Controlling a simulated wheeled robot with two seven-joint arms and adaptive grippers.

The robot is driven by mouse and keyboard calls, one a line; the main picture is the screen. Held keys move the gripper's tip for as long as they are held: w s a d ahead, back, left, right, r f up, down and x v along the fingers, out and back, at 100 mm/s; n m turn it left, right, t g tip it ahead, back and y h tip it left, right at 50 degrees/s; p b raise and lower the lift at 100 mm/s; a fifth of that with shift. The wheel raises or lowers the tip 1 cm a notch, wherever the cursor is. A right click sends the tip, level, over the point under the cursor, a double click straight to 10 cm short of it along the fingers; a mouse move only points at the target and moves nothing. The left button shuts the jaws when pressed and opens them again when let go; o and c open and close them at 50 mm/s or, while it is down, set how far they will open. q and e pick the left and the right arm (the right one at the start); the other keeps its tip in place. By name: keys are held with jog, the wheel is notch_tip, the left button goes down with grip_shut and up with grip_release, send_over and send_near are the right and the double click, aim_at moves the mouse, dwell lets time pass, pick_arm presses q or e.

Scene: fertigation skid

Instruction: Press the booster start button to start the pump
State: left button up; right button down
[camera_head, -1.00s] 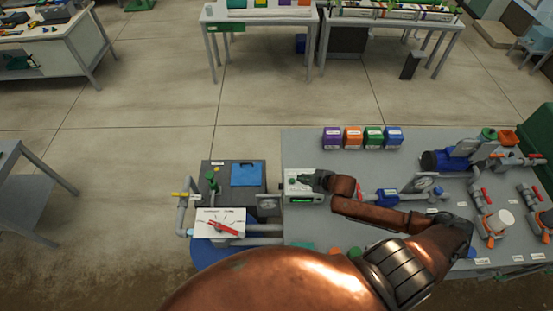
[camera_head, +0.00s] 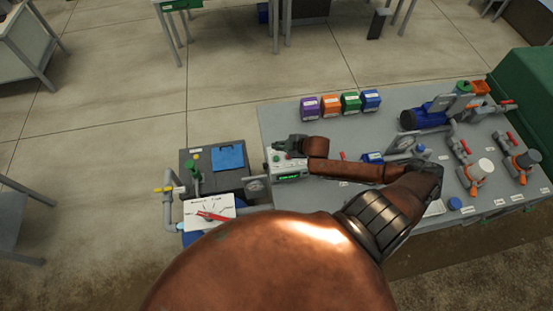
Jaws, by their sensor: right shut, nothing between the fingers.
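A pale control box (camera_head: 289,176) stands at the left end of the grey skid table (camera_head: 350,140). Its front has a small lit green display, and small buttons show on its top. I cannot read which one is the booster start button. My right gripper (camera_head: 283,144) is dark, shut and empty. It is at the back edge of the box, over or just behind its top, and hides part of it. I cannot tell whether it touches a button. My left gripper is not in view.
Purple, orange, green and blue boxes (camera_head: 340,103) stand at the table's back. A blue pump (camera_head: 424,118) and several valves (camera_head: 480,172) are on the right. My copper arm covers the front.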

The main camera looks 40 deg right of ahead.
jog(key=b, duration=0.6)
send_over(277, 159)
notch_tip(277, 159, down, 6)
jog(key=shift+s+f, duration=0.1)
jog(key=shift+f, duration=0.8)
jog(key=shift+f, duration=0.1)
jog(key=shift+f, duration=0.3)
jog(key=shift+f+b, duration=0.3)
jog(key=shift+f, duration=0.15)
dwell(0.8)
jog(key=shift+r, duration=0.1)
jog(key=shift+r+p, duration=0.75)
jog(key=shift+p, duration=0.25)
